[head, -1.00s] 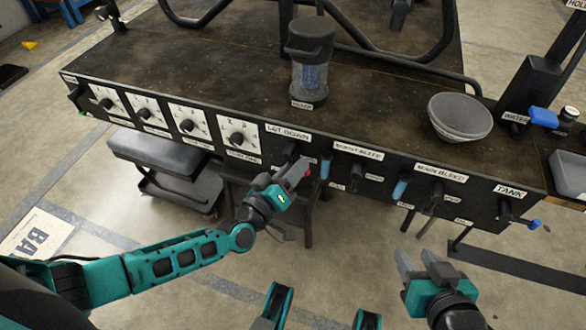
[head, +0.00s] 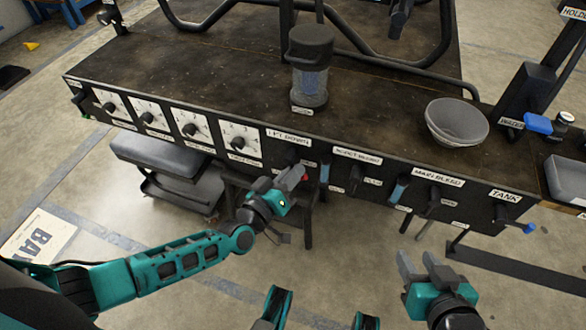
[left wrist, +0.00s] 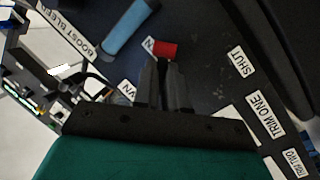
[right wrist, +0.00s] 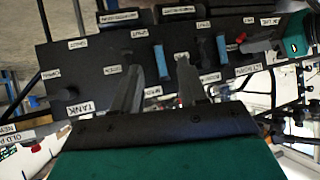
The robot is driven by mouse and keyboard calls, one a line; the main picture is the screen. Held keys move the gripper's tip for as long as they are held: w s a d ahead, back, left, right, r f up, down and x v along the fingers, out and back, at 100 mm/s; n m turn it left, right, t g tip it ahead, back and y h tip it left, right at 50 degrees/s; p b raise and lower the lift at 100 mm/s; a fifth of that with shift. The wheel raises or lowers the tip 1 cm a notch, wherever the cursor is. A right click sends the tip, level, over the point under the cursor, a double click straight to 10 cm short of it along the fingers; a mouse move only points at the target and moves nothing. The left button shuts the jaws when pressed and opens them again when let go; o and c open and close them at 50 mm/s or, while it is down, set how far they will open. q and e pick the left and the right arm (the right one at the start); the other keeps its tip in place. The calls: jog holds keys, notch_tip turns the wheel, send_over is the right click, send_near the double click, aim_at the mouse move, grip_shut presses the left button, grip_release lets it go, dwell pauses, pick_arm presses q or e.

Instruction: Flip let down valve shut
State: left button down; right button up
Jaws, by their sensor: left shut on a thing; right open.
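The let down valve has a red-ended handle (head: 305,177) below the LET DOWN label (head: 288,138) on the black panel front. My left gripper (head: 293,177) is shut on this handle. In the left wrist view the red end (left wrist: 165,49) shows just beyond the closed fingertips (left wrist: 166,68), beside a partly hidden label. The SHUT label (left wrist: 241,62) lies to the right, apart from the red end. The rest of the handle is hidden by the fingers. My right gripper (head: 418,268) is open and empty in front of the panel's right part.
Blue-handled valves (head: 325,172) (head: 399,189) stand to the right of the let down valve. Several white dials (head: 192,125) are to the left. A capped clear container (head: 310,75) and a grey bowl (head: 457,121) stand on the bench top.

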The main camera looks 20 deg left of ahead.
pick_arm(q)
jog(key=shift+a+f+m+g+y+p, duration=0.1)
jog(key=shift+a+m+g+y+p, duration=0.15)
jog(key=shift+m+p, duration=0.8)
jog(key=shift+a+f+m+g+y+p, duration=0.1)
jog(key=shift+a+m+g+y+p, duration=0.2)
jog(key=shift+m+p, duration=0.7)
jog(key=shift+a+m+g+y+p, duration=0.15)
jog(key=shift+a+m+p, duration=0.2)
jog(key=shift+m+p, duration=0.7)
jog(key=shift+p, duration=0.3)
pick_arm(e)
jog(key=shift+h, duration=0.3)
jog(key=r, duration=0.1)
jog(key=d+r, duration=0.1)
jog(key=r, duration=0.2)
jog(key=shift+s+d+r, duration=0.25)
jog(key=shift+s+r, duration=0.1)
jog(key=shift+s, duration=0.05)
pick_arm(q)
jog(key=shift+a+f, duration=0.1)
pick_arm(e)
jog(key=shift+a, duration=0.1)
pick_arm(q)
jog(key=c, duration=1.2)
grip_release()
pick_arm(e)
jog(key=shift+r, duration=0.1)
